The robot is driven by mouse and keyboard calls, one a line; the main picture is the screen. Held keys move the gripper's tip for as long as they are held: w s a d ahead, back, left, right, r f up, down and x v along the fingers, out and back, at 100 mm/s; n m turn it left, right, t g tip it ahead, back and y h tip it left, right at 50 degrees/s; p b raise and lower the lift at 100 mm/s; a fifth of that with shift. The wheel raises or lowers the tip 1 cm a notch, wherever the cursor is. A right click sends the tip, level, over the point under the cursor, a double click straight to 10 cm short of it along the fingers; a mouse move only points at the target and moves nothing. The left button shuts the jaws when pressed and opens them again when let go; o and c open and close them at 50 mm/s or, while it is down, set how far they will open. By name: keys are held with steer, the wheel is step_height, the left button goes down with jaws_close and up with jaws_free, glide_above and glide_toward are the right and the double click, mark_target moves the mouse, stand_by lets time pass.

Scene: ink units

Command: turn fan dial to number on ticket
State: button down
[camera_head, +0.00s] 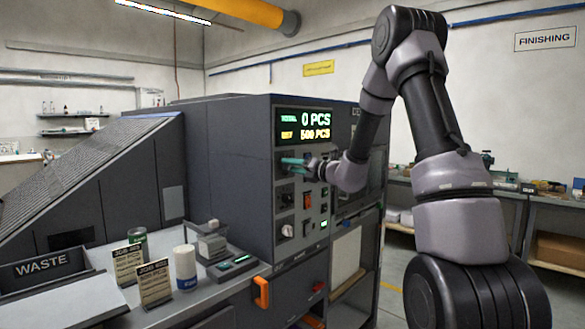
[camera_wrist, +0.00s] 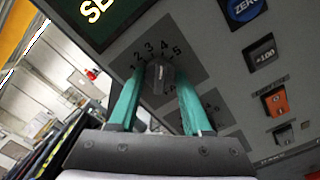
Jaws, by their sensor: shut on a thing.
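My gripper (camera_head: 296,163) is at the upper part of the dark machine's control panel. In the wrist view my gripper (camera_wrist: 160,82) has its two teal fingers on either side of a dark dial knob (camera_wrist: 160,74), shut on it. Numbers including 2, 3, 4 and 5 ring this dial; its own label is not readable. Two more knobs, a middle one (camera_head: 287,197) and a lower one (camera_head: 287,231), sit below it. Two job tickets, a rear one (camera_head: 128,263) and a front one (camera_head: 154,284), stand on the bench at left; their small print is too blurred to read.
The panel display (camera_head: 304,126) shows 0 PCS above 500 PCS. An orange switch (camera_wrist: 276,102) and a blue ZERO button (camera_wrist: 243,9) are right of the dial. A white cylinder (camera_head: 185,268), a small device (camera_head: 212,245) and a WASTE bin (camera_head: 42,267) are on the bench.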

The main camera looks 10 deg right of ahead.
steer(key=shift+f, duration=0.1)
stand_by(0.5)
steer(key=shift+c, duration=1.7)
jaws_free()
steer(key=shift+d, duration=0.1)
steer(key=v, duration=1)
steer(key=shift+s+d, duration=0.2)
steer(key=shift+s, duration=0.15)
